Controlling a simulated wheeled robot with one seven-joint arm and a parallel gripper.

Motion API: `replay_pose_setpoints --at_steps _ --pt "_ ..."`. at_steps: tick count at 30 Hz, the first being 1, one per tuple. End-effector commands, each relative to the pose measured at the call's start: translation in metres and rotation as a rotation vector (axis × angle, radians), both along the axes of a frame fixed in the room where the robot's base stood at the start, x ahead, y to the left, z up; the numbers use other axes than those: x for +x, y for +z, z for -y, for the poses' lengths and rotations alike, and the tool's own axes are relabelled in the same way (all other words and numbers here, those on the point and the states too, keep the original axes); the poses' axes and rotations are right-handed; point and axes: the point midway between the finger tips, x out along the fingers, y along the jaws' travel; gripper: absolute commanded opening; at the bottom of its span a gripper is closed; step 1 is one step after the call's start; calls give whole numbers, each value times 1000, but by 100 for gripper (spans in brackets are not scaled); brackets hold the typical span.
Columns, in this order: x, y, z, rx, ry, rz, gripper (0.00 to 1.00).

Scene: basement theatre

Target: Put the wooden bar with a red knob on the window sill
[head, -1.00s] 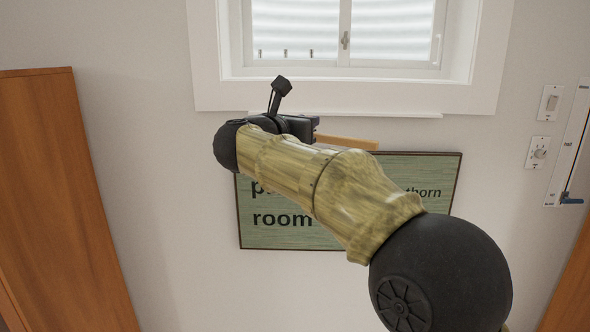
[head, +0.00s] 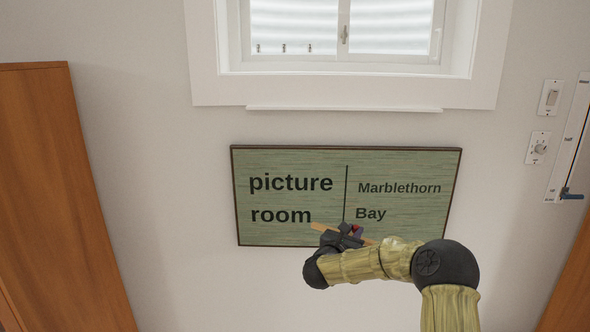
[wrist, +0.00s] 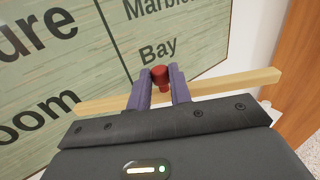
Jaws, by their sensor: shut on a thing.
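The wooden bar (wrist: 236,83) is long and light-coloured, with a red knob (wrist: 160,76) at its middle. My gripper (wrist: 161,86) is shut on the knob, its two purple fingers on either side of it. The bar sticks out to both sides of the fingers. In the head view my gripper (head: 350,232) holds the bar (head: 324,229) in front of the lower part of the sign, and the arm hides some of the bar. The window sill (head: 340,72) is at the bottom of the window recess, well above my gripper, and looks bare where it shows.
A green sign (head: 290,165) hangs on the wall below the window. A thin white ledge (head: 344,109) runs under the window frame. Wooden panels stand at left (head: 50,180) and right. A switch (head: 550,97), a dial (head: 538,147) and a slider (head: 570,150) are on the right wall.

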Motion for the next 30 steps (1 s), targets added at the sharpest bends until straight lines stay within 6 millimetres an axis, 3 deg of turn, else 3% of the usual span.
replay_pose_setpoints --at_steps 1,3,11,17,23,27,30 --pt "-1 -24 5 4 20 -9 0" --pt "-3 -50 7 5 55 -9 0" --pt "-22 -140 24 8 181 -7 0" --pt "-49 -208 35 9 285 -7 0" --pt "-90 -272 31 9 403 -6 0" --pt "-131 -311 18 10 489 -6 0" --pt "-164 -328 4 11 539 -4 0"
